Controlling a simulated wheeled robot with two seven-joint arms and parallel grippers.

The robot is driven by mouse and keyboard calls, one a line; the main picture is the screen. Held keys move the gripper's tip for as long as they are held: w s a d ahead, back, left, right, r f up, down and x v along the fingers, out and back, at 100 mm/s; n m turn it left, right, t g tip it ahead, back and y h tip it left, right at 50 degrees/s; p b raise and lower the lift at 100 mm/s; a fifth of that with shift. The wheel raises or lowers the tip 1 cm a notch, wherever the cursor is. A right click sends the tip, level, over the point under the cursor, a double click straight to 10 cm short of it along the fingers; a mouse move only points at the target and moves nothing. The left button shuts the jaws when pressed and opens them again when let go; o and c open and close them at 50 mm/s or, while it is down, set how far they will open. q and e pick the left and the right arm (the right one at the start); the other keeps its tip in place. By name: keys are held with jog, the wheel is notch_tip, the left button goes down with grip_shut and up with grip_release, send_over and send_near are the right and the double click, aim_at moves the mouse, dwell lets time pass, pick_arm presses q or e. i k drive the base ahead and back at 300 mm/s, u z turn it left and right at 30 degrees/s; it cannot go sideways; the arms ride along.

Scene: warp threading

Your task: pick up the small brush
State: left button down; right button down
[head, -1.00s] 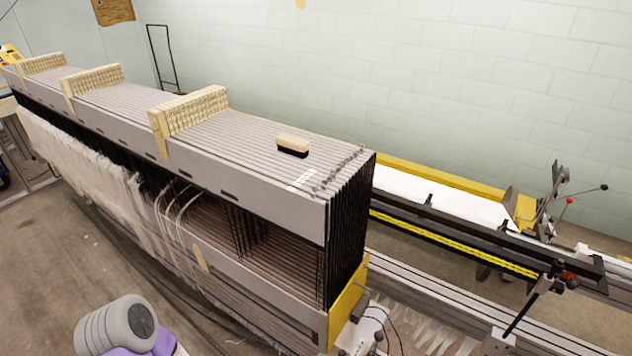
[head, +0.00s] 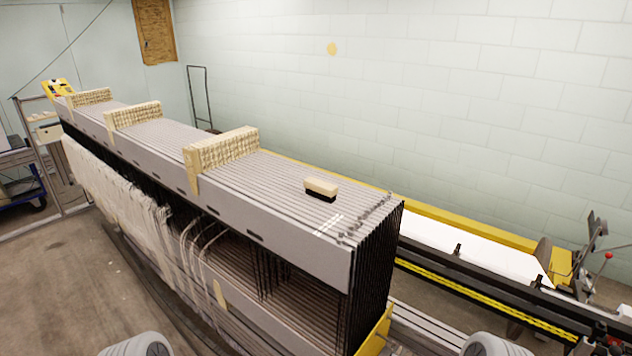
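The small brush (head: 321,190) lies on the flat top of the grey stack of loom frames (head: 290,180), near its right end. It has a pale wooden back and dark bristles facing down. Nothing touches it except the surface below. Neither gripper shows in the head view. Only rounded grey parts of my own arms show at the bottom edge, well below and apart from the brush.
Pale ribbed blocks (head: 222,150) stand across the frame tops left of the brush. White threads (head: 120,195) hang along the front side. A machine bed with a yellow rail (head: 470,222) lies behind to the right. The top around the brush is clear.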

aim_at(327, 192)
jog(key=z, duration=2.05)
jog(key=k, duration=1.1)
jog(key=u, duration=0.5)
